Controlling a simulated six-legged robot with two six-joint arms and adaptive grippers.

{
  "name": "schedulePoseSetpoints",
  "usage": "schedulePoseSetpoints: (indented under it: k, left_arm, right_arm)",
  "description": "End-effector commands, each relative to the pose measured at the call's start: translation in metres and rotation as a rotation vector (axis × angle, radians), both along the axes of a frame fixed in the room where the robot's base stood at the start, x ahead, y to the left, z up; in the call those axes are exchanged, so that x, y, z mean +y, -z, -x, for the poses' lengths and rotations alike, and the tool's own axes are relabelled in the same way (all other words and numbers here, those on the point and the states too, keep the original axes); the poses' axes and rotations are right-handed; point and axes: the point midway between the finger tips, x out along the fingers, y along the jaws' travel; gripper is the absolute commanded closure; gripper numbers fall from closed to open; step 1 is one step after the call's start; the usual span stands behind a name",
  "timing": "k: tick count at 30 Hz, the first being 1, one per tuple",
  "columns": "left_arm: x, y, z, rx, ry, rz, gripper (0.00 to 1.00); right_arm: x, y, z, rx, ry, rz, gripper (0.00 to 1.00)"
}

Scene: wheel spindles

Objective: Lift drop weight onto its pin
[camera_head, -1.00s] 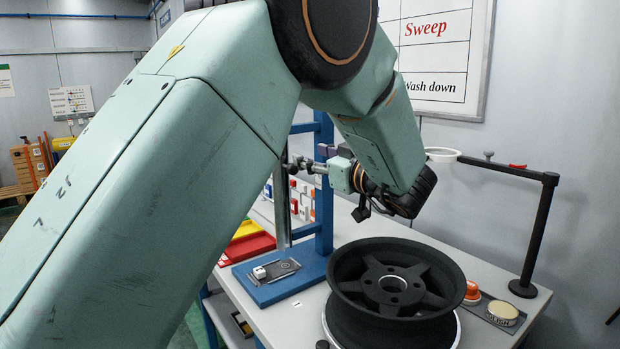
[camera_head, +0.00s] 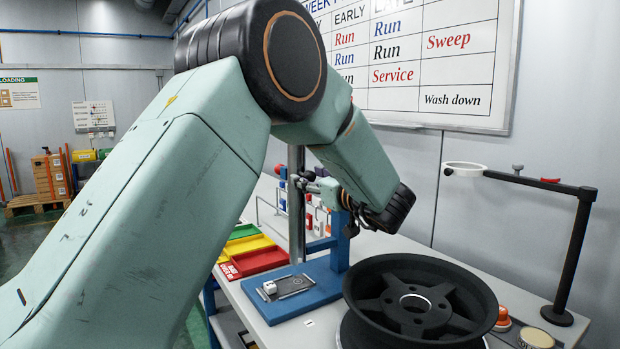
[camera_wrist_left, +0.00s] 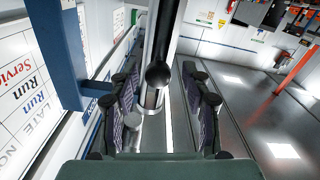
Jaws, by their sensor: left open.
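My left gripper (camera_head: 296,180) is beside the upper part of a grey vertical post (camera_head: 297,225) in the head view. In the left wrist view the open fingers (camera_wrist_left: 160,100) stand on both sides of a metal column (camera_wrist_left: 160,40) with a dark round knob (camera_wrist_left: 158,76). I cannot tell whether they touch it. I cannot clearly pick out the drop weight or its pin. The post rises by a blue stand (camera_head: 340,240) with a blue base (camera_head: 322,291). A small white block (camera_head: 270,287) sits on the base's grey plate. My right gripper is not in view.
A black wheel (camera_head: 375,315) lies on the bench right of the stand. A black arm with a white ring (camera_head: 465,169) stands at the right. Yellow (camera_head: 250,246) and red (camera_head: 262,260) trays lie left of the stand. A wall board (camera_head: 440,70) is behind.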

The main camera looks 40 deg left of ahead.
Motion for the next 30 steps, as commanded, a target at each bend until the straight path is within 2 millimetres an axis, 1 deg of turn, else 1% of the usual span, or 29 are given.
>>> schedulePoseSetpoints:
  k: [1, 4, 12, 27, 29, 30]
  left_arm:
    - [0.0047, 0.0007, -0.0012, 0.0, -0.002, 0.003, 0.52]
    - [0.009, 0.0004, -0.0032, -0.001, -0.001, 0.0, 0.52]
    - [0.0095, 0.0003, -0.0056, -0.001, 0.0, 0.0, 0.52]
    - [0.0092, 0.0, -0.0057, -0.001, 0.001, 0.0, 0.94]
    - [0.0095, 0.0002, -0.0054, -0.001, 0.0, 0.0, 1.0]
    - [0.0096, 0.0002, -0.0052, -0.001, -0.001, 0.001, 1.0]
  right_arm:
    - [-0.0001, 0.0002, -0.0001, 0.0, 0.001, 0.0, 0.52]
    - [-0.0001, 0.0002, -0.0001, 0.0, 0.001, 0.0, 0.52]
    - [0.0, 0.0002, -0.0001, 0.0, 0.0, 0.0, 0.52]
    - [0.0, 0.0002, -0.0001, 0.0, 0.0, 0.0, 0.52]
    - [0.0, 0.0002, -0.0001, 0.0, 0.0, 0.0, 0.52]
    - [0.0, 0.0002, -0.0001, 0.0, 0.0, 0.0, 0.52]
